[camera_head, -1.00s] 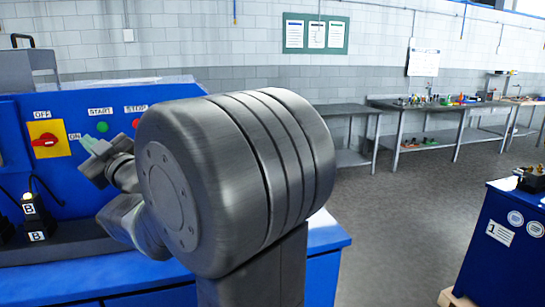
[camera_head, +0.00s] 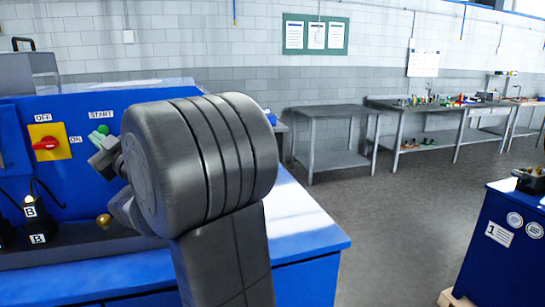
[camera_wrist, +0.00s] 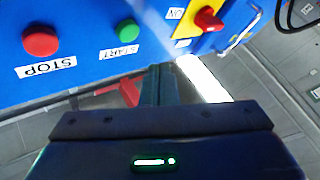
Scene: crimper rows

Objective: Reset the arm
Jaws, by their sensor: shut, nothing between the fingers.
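My gripper (camera_head: 103,156) is partly hidden behind my own arm in the head view, in front of the blue machine panel (camera_head: 74,184). In the wrist view its fingers (camera_wrist: 160,84) are together and empty, pointing toward the panel. The green START button (camera_wrist: 128,31) and red STOP button (camera_wrist: 40,40) show upside down beyond the fingers, apart from them. The red rotary switch (camera_head: 46,143) sits on a yellow plate between OFF and ON labels. It also shows in the wrist view (camera_wrist: 209,19). The STOP button is hidden behind my arm in the head view.
Black blocks labelled B (camera_head: 34,225) stand on the machine's ledge at left, near a small brass ball (camera_head: 104,220). A blue cabinet (camera_head: 503,240) stands at right. Grey workbenches (camera_head: 335,112) line the back wall. The floor between is clear.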

